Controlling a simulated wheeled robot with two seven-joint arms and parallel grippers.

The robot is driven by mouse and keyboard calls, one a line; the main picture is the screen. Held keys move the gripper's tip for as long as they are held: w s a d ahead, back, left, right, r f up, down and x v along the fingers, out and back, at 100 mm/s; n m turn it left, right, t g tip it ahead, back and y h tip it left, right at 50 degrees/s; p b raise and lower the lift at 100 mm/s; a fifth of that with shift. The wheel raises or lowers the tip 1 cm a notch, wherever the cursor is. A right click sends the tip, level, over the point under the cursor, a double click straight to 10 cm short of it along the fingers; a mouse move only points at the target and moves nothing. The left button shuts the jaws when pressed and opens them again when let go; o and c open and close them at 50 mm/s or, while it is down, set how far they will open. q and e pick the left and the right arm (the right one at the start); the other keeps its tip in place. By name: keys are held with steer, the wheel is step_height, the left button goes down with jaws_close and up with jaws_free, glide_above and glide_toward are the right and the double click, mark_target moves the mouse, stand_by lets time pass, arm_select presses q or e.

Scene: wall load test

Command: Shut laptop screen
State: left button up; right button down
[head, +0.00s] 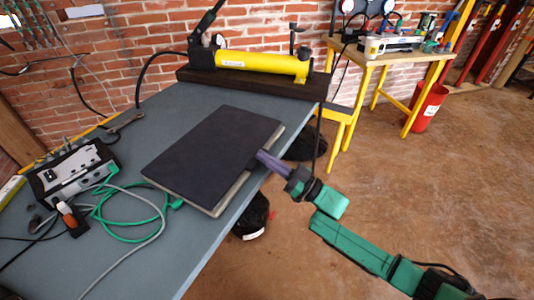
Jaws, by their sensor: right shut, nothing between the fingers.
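The laptop (212,150) lies on the grey-blue table, near its right edge. Its dark lid is down over the lighter base and looks flat or almost flat; I cannot tell whether a small gap is left. No screen or keyboard shows. My right gripper (260,157) comes in from the lower right with its purple-grey fingers together and empty. The fingertips are at the laptop's right edge, touching or very close to it. My left gripper is not in view.
A control box (72,174) with green and grey cables sits on the table's left. A yellow hydraulic pump (255,66) on a dark beam stands at the back. A yellow workbench (390,60) and a red bin (428,107) stand beyond. Floor to the right is clear.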

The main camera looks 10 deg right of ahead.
steer(key=s+d, duration=0.6)
steer(key=d, duration=0.2)
steer(key=s+d+f+m+g+h+p, duration=0.1)
steer(key=d+f+m+h+p, duration=0.3)
steer(key=f+h, duration=0.55)
steer(key=s+d+f+m+g+h+p, duration=0.15)
steer(key=d+f+h+p, duration=0.35)
steer(key=f, duration=0.9)
steer(key=s+d+f+m+g+h+p, duration=0.1)
steer(key=s+f+g, duration=0.2)
steer(key=s+f, duration=0.55)
steer(key=s+d+f+m+g+h+p, duration=0.1)
steer(key=s+f+g, duration=0.3)
steer(key=s, duration=0.7)
arm_select(q)
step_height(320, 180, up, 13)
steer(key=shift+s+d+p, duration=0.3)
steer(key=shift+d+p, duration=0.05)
steer(key=shift+p, duration=0.1)
arm_select(e)
steer(key=s+a+f+g, duration=0.1)
steer(key=s+f+g, duration=0.1)
steer(key=s, duration=0.5)
steer(key=s+a+f+g, duration=0.1)
steer(key=s+a+f, duration=0.1)
steer(key=s, duration=0.6)
steer(key=shift+a+f+g, duration=0.25)
steer(key=shift+f+g, duration=0.1)
steer(key=shift+f, duration=0.05)
